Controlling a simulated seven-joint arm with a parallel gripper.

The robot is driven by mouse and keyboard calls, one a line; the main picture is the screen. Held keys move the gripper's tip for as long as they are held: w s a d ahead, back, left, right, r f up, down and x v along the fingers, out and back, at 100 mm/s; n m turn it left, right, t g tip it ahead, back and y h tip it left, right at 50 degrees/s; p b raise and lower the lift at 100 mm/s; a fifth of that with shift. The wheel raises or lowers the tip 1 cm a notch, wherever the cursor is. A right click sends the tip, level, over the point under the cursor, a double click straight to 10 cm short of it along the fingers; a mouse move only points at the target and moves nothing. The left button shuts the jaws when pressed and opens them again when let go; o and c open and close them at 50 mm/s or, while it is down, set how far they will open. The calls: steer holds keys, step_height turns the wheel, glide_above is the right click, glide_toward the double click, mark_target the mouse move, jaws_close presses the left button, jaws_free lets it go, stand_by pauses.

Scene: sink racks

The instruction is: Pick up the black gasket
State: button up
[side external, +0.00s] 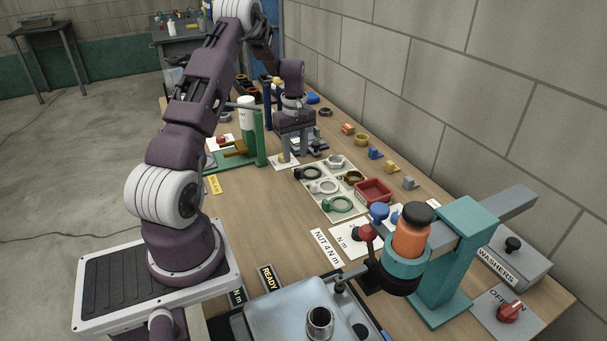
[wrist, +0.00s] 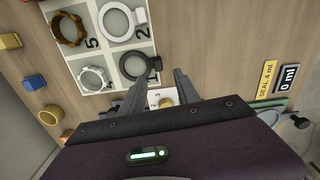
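The black gasket (side external: 308,173), a dark ring with a small tab, lies in a cell of the pale sorting tray (side external: 345,214). In the wrist view the black gasket (wrist: 153,66) lies just beyond my fingertips, and one finger is close to its near edge. My gripper (side external: 288,152) points down beside the tray's far end. In the wrist view my gripper (wrist: 155,85) has its fingers spread, with nothing held between them. A white card with a small yellow part (wrist: 165,101) shows through the gap.
A green stand with a white cylinder (side external: 247,115) is left of my gripper. A teal stand with an orange bottle (side external: 411,232) is nearer the camera.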

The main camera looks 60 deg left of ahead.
mark_target(297, 170)
steer(key=f, duration=0.3)
steer(key=d+f, duration=0.1)
steer(key=f, duration=0.1)
steer(key=shift+w+f, duration=0.1)
steer(key=shift+f, duration=0.1)
jaws_close()
steer(key=shift+r, duration=0.1)
